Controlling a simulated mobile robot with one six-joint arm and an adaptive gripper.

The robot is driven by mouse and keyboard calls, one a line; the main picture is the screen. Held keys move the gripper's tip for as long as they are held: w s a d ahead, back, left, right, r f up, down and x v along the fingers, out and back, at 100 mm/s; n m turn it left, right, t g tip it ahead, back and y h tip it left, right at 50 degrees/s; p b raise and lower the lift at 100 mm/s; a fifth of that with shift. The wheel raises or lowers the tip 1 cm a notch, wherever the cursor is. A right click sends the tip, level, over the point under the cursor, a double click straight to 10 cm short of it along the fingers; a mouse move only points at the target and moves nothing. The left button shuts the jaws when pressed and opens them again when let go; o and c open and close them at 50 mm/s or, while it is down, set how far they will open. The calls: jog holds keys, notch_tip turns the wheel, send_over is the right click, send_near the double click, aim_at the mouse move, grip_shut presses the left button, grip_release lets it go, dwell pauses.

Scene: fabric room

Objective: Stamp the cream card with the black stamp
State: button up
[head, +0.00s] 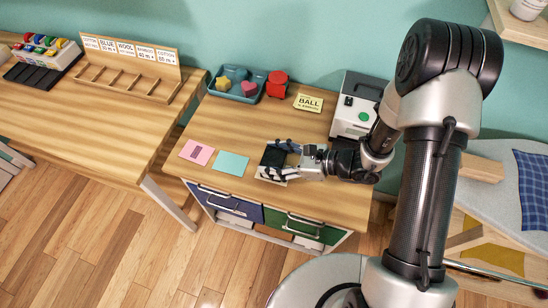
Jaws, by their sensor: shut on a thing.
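The black stamp (271,157) is between the fingers of my gripper (277,161), which is shut on it. The stamp is at the front right of the wooden desk top, directly over or on the cream card (266,177). Only a pale edge of the card shows below the stamp and fingers. I cannot tell whether the stamp touches the card, and the card's face is mostly hidden.
A pink card (197,152) with a dark mark and a teal card (231,163) lie to the left. A blue tray (220,94), a red object (277,84), a yellow BALL note (308,103) and a grey-white machine (357,105) stand behind. The desk middle is clear.

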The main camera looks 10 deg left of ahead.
jog(key=shift+f+b, duration=0.65)
jog(key=shift+f, duration=0.05)
dwell(0.5)
notch_tip(320, 180, up, 6)
jog(key=p, duration=0.4)
jog(key=shift+r+p, duration=0.1)
jog(key=shift+p, duration=0.2)
